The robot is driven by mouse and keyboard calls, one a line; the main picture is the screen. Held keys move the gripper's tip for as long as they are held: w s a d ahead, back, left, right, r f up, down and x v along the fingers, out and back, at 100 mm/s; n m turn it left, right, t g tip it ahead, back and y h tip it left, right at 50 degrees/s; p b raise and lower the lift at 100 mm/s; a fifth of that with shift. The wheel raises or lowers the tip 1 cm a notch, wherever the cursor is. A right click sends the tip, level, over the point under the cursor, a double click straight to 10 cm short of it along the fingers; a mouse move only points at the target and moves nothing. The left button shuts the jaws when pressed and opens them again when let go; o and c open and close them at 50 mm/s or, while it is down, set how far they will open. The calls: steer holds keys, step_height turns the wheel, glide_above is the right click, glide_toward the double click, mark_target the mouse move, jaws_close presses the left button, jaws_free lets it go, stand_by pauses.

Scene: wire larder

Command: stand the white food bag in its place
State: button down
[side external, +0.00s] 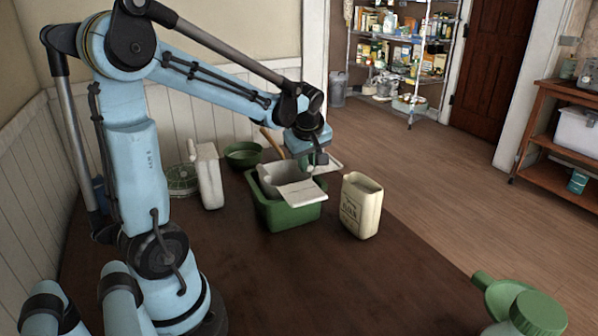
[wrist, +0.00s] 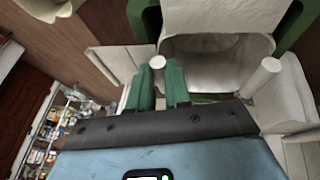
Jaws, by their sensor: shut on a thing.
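The white food bag (side external: 271,182) appears to be the pale, open-mouthed thing with spread flaps inside the green tub (side external: 292,217). In the wrist view its open mouth (wrist: 220,62) shows at the top, with a pale flap (wrist: 113,60) on the left. My gripper (side external: 312,164) is over the tub's back right part. In the wrist view its two green fingers (wrist: 159,88) are at the bag's near edge, beside a short white peg (wrist: 158,62). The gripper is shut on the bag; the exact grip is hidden. The bag's lower part is hidden by the tub.
A cream lettered container (side external: 361,207) stands close right of the tub. A white upright container (side external: 209,178) stands to the left, near a green bowl (side external: 243,154). Green-topped things (side external: 525,308) are at the front right. The dark tabletop in front is clear.

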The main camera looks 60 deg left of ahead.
steer(key=shift+f, duration=0.85)
steer(key=c, duration=1.4)
jaws_free()
steer(key=shift+r, duration=1.5)
steer(key=o, duration=0.6)
